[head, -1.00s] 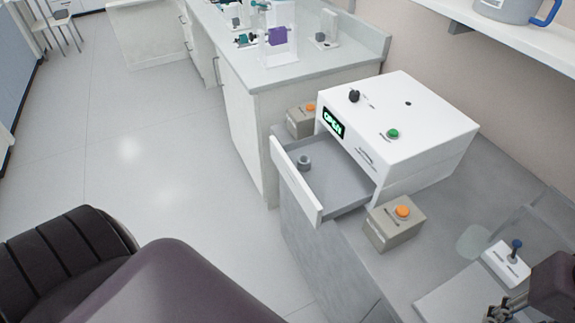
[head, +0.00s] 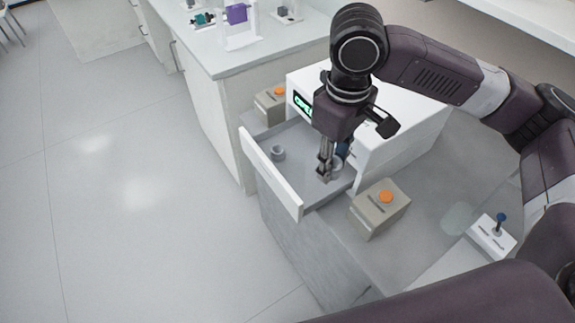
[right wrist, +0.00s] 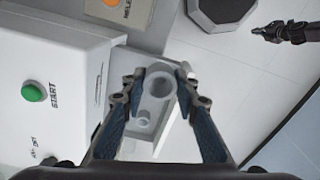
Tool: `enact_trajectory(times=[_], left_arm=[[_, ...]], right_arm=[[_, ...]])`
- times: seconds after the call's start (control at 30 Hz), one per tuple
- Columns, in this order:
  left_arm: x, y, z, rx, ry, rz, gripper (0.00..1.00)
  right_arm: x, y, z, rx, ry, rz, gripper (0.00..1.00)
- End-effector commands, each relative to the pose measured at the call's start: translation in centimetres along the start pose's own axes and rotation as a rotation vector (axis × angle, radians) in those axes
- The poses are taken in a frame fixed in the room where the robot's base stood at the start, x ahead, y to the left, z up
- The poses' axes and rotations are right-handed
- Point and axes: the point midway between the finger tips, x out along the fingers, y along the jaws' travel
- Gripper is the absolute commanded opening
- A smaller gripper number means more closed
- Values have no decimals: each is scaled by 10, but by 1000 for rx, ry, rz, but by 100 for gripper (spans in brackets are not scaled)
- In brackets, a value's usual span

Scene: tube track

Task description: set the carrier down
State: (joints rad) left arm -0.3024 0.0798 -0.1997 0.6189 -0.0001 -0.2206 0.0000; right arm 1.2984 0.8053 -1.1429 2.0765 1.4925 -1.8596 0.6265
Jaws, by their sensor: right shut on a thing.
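The carrier (right wrist: 160,86) is a grey round piece with an open hole, seen between the fingertips in the right wrist view. It shows partly behind the fingers in the head view (head: 338,169). My right gripper (head: 326,176) points down and is shut on the carrier, over the right part of the pulled-out drawer (head: 306,147). I cannot tell whether the carrier touches the drawer floor. A small grey ring-shaped cup (head: 278,153) stands in the drawer's left part, apart from the carrier. My left gripper (right wrist: 268,33) shows small in the right wrist view; its opening is unclear.
The white machine (head: 425,128) with a lit green display stands behind the drawer, partly hidden by my right arm. Boxes with orange buttons stand on either side, near (head: 378,211) and far (head: 268,104). A white block with a blue knob (head: 493,236) is at right.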

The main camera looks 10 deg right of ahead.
Motion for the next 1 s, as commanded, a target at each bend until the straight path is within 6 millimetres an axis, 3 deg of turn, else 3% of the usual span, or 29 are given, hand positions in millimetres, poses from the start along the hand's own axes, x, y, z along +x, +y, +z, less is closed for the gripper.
enact_trajectory(times=[0.6,0.8,1.0], left_arm=[[11,0,-2,1,5,0,0],[13,0,-3,1,5,0,0],[13,0,-3,1,6,0,0]], right_arm=[[-40,19,-77,-1151,0,-7,4],[-50,20,-90,-1415,1,-17,4],[-49,21,-94,-1520,-1,-25,4]])
